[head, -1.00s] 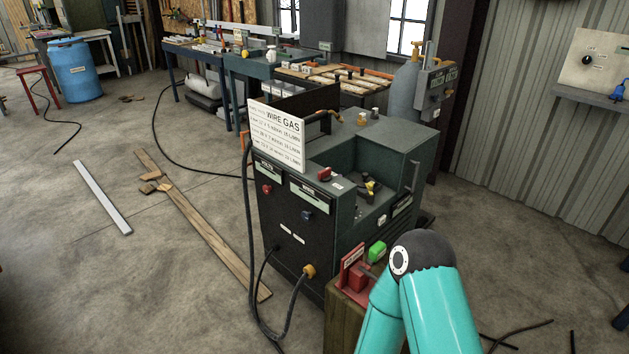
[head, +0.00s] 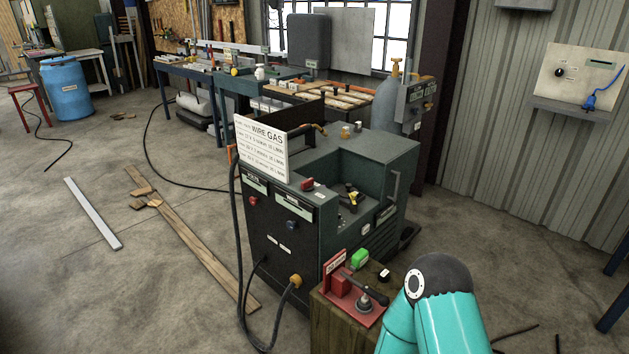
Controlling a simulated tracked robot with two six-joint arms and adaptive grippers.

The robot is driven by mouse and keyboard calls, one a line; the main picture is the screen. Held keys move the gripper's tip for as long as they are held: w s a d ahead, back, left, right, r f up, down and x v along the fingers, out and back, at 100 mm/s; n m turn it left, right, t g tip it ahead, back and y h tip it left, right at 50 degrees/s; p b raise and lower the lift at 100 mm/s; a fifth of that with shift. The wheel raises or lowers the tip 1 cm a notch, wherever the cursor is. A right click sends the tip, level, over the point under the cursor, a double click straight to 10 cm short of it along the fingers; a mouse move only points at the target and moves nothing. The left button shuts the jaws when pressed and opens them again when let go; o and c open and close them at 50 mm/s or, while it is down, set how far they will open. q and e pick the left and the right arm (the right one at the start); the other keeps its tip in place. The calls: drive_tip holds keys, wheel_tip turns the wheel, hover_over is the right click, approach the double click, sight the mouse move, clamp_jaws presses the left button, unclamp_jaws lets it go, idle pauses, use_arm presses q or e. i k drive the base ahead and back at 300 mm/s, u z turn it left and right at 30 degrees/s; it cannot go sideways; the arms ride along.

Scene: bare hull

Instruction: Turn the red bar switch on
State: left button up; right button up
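A small red switch (head: 306,184) sits on the top edge of the dark green welding machine (head: 378,150) in the middle of the head view. A red knob (head: 253,201) is on its black front panel. A red block (head: 341,284) stands on a red plate on a wooden stand at the lower middle, with a dark lever-like part beside it. I cannot tell for certain which of these is the bar switch, nor its on or off position. One of my turquoise arms shows at the lower right. Neither gripper is in view.
A green block (head: 359,259) and a dark button lie near the red block on the wooden stand (head: 335,325). A white sign (head: 261,147) stands on the machine. Cables hang at its front left. Planks (head: 190,235) lie on the floor at left; floor at right is mostly clear.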

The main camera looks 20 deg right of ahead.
sight(307, 186)
drive_tip(key=i, duration=0.85)
drive_tip(key=u, duration=0.05)
